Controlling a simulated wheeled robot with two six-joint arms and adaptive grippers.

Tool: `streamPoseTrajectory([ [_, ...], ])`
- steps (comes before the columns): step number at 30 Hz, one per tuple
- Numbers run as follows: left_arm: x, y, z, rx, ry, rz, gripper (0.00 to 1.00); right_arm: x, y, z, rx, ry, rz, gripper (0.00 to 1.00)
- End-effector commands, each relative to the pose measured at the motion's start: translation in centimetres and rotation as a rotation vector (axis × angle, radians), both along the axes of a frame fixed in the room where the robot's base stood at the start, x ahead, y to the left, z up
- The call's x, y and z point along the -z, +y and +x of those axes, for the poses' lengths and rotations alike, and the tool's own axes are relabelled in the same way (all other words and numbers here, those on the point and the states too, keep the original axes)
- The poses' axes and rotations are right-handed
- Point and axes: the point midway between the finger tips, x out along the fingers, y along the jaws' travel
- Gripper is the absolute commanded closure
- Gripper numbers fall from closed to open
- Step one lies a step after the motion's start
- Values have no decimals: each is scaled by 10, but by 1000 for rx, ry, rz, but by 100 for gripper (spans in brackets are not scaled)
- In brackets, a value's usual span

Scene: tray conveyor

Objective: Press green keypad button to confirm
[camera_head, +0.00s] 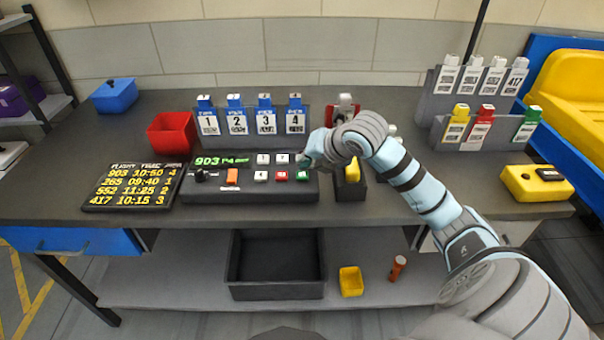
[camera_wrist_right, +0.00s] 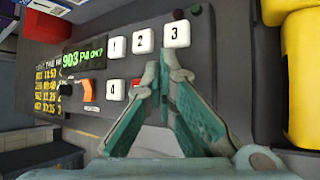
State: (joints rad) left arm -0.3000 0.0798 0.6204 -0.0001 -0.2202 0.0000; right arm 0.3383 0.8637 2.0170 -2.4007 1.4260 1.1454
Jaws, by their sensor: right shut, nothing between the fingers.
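The dark keypad console (camera_head: 215,205) lies on the bench, its screen (camera_head: 222,160) reading 903 P4 in green. Its green button (camera_head: 303,176) is at the right end of the lower key row, beside the red button (camera_head: 281,176). My right gripper (camera_head: 306,160) is just behind the green button, over the right end of the console; contact cannot be told. In the right wrist view, the right gripper (camera_wrist_right: 164,62) is shut and empty, its tips just below key 3 (camera_wrist_right: 177,35). Its fingers hide part of the lower row, and the green button cannot be made out there. My left gripper is out of view.
An orange switch (camera_head: 232,176) and white keys (camera_head: 263,159) share the console. A timetable board (camera_head: 133,187) lies to its left. A yellow item in a dark holder (camera_head: 352,170) stands close right. Numbered card holders (camera_head: 252,120) stand behind.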

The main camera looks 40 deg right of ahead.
Motion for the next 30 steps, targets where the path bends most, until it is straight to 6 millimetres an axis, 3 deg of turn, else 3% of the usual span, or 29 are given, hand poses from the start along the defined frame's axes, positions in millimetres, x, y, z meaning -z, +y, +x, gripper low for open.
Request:
streamPoseTrajectory([
  [30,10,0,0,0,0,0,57,10,0,0,0,0,0,100],
])
